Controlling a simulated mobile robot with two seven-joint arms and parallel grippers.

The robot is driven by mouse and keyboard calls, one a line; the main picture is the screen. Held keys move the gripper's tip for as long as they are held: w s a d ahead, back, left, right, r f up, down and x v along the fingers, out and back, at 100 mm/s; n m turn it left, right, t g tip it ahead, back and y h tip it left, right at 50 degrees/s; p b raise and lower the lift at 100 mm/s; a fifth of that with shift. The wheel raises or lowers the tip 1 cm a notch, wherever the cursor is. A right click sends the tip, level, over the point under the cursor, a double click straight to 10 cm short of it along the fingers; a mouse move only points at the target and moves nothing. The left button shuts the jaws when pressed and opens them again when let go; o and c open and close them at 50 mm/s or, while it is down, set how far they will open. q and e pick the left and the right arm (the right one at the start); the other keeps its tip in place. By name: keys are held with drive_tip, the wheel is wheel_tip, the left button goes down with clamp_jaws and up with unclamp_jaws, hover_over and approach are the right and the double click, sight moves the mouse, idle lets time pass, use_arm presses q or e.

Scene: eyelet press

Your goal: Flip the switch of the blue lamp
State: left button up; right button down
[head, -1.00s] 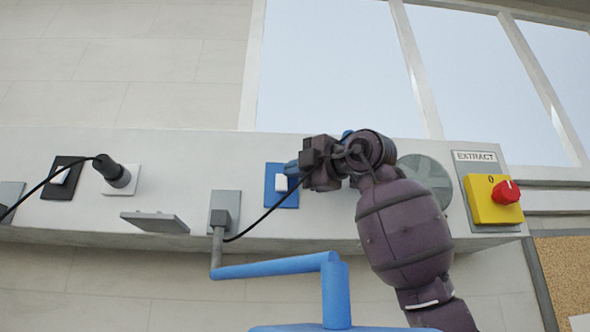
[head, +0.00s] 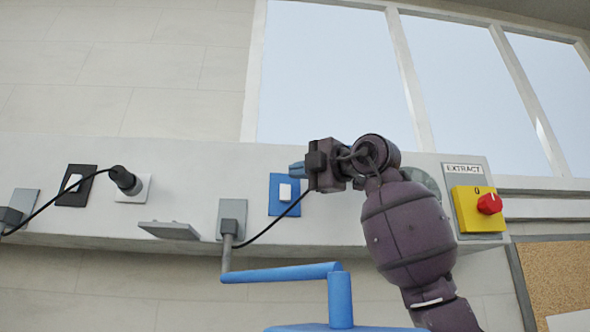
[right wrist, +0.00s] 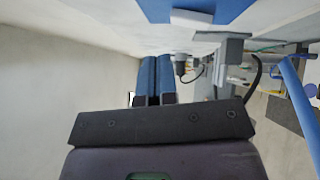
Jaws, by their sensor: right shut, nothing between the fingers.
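A blue switch plate (head: 276,207) with a white rocker (head: 285,192) is on the pale wall trunking in the head view. The plate (right wrist: 235,12) and its white rocker (right wrist: 190,16) also show at the top of the right wrist view. My right gripper (head: 293,167) is by the plate's upper right corner; I cannot tell if it touches. Its two blue fingers are together and empty in the right wrist view (right wrist: 157,62). A blue jointed arm (head: 285,273), perhaps the lamp's, stands below; its lower end is cut off. My left gripper is out of view.
A black-plated switch (head: 76,198), a plug in a white socket (head: 127,182), a small grey shelf (head: 169,230) and a grey box (head: 231,212) with a black cable lie left. A yellow EXTRACT switch with a red knob (head: 489,204) is at the right.

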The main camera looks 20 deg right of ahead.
drive_tip(key=s+d+r+b, duration=0.1)
drive_tip(key=s+d+b, duration=0.1)
drive_tip(key=s+d, duration=0.3)
drive_tip(key=s, duration=0.3)
drive_tip(key=shift+s+r, duration=0.15)
drive_tip(key=shift+s, duration=0.25)
